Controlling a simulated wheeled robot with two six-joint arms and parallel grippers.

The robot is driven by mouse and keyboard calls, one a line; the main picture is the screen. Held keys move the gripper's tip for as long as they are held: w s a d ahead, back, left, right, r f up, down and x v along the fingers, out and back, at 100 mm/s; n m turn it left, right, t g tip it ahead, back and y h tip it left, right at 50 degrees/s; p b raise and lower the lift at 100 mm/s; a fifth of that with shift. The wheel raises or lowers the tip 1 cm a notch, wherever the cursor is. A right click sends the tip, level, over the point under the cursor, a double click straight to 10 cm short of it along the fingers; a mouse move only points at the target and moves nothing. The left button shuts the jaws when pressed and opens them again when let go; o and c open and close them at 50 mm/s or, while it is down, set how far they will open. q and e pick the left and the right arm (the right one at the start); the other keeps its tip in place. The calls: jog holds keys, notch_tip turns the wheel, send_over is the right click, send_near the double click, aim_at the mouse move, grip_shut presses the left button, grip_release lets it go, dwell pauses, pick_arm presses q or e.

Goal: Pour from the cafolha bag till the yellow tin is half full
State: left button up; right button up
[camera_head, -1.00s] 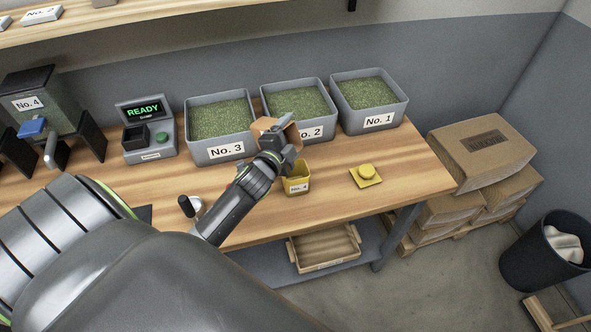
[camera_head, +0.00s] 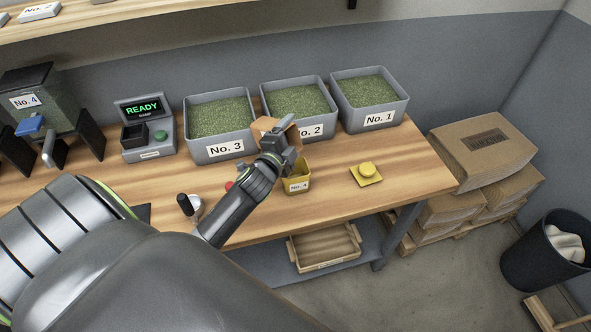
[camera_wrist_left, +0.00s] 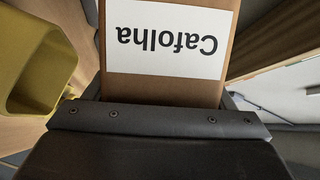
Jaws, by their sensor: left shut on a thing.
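My left gripper (camera_head: 283,138) is shut on the brown cafolha bag (camera_head: 263,126) and holds it above the table, in front of bins No. 2 and No. 3. In the left wrist view the bag (camera_wrist_left: 168,90) fills the middle, its white "Cafolha" label upside down. The yellow tin (camera_head: 297,185), labelled No. 4, stands on the table just below the gripper. The gripper hides part of the tin. In the left wrist view the tin (camera_wrist_left: 42,62) is at the left, beside the bag. The tin's fill level and any falling beans cannot be seen. My right gripper is out of view.
Grey bins No. 3 (camera_head: 221,151), No. 2 (camera_head: 318,138) and No. 1 (camera_head: 378,122), full of green beans, stand behind. A yellow lid (camera_head: 366,174) lies right of the tin. A scale-like device reading READY (camera_head: 147,133) is at left. The table's right end is clear.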

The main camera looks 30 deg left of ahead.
aim_at(296, 144)
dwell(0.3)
pick_arm(q)
jog(key=shift+d+m, duration=0.1)
jog(key=shift+m, duration=0.2)
jog(key=shift+f+b, duration=0.25)
jog(key=shift+b, duration=0.1)
jog(key=shift+d+f+m+t+b, duration=0.3)
jog(key=shift+f+m+b, duration=0.2)
jog(key=shift+m+b, duration=0.25)
dwell(1.8)
jog(key=shift+d+f+m+b, duration=0.15)
jog(key=shift+f+m+b, duration=0.6)
jog(key=shift+b, duration=0.5)
dwell(1.9)
dwell(0.3)
